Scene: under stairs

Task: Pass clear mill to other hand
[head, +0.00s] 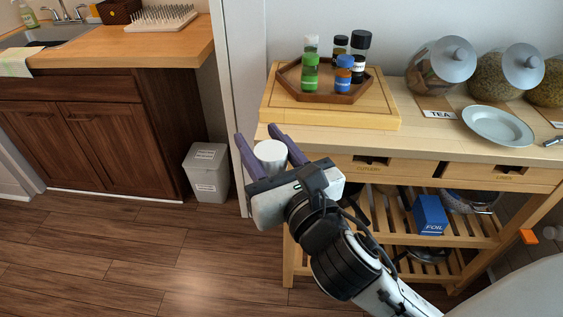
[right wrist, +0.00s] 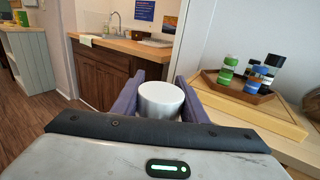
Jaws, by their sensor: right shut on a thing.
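My right gripper (head: 257,137) is shut on the clear mill (head: 270,154), a short, pale cylinder with a flat white top. It stands roughly upright between the two purple fingers, in the air just left of the wooden trolley's front corner. In the right wrist view the mill (right wrist: 160,100) shows white to silvery grey between the fingers. Its lower part is hidden by the gripper. My left gripper is in neither view.
A wooden tray (head: 345,98) with several capped bottles sits on a cutting board (head: 330,116) on the trolley. Glass jars (head: 440,68) and a plate (head: 497,125) stand to the right. A white bin (head: 206,173) stands by the sink cabinet (head: 110,140). Floor between is clear.

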